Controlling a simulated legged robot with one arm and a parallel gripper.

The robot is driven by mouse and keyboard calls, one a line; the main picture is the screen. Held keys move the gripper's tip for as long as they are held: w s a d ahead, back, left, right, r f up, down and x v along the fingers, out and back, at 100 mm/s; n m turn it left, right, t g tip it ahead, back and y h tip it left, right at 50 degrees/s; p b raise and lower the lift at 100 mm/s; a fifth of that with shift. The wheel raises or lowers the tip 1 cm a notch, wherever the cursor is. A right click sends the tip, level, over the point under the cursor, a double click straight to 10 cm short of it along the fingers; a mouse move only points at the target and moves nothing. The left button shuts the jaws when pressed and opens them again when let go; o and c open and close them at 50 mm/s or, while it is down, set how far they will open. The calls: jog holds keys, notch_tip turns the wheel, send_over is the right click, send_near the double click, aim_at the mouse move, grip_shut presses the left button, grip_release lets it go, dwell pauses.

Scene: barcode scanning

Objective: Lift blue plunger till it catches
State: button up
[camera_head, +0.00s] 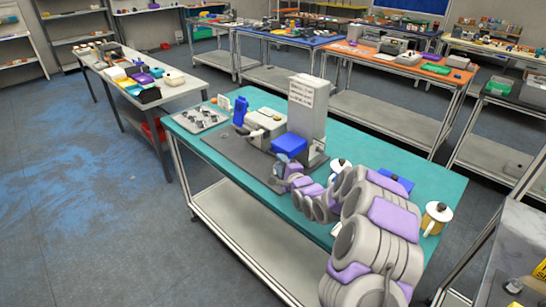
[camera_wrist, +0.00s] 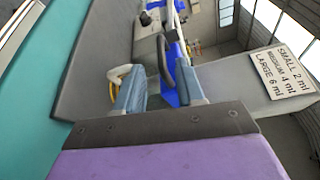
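In the head view a grey machine with a tall pale tower (camera_head: 307,105) stands on a dark mat on the teal table. A blue block (camera_head: 289,146), likely the plunger's head, sits low at the tower's front. My gripper (camera_head: 283,163) is just in front of and below it. In the wrist view my gripper (camera_wrist: 160,68) has its two grey-blue fingers apart. Blue parts (camera_wrist: 170,98) and a dark rounded piece show between and beyond the fingers. I cannot tell whether the fingers touch the blue part. The plunger's lower part is hidden.
A sign (camera_wrist: 284,72) reads small 2 ml, medium 4 ml, large 6 ml. A blue upright object (camera_head: 240,111) and a tray of small parts (camera_head: 201,118) stand at the table's left. A yellow-and-white mug (camera_head: 436,218) stands at the right, beyond my arm.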

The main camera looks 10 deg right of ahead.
aim_at(272, 154)
jog(key=shift+b+x, duration=0.65)
jog(key=shift+x, duration=3)
jog(key=shift+a+r, duration=0.1)
jog(key=shift+a, duration=0.05)
grip_shut()
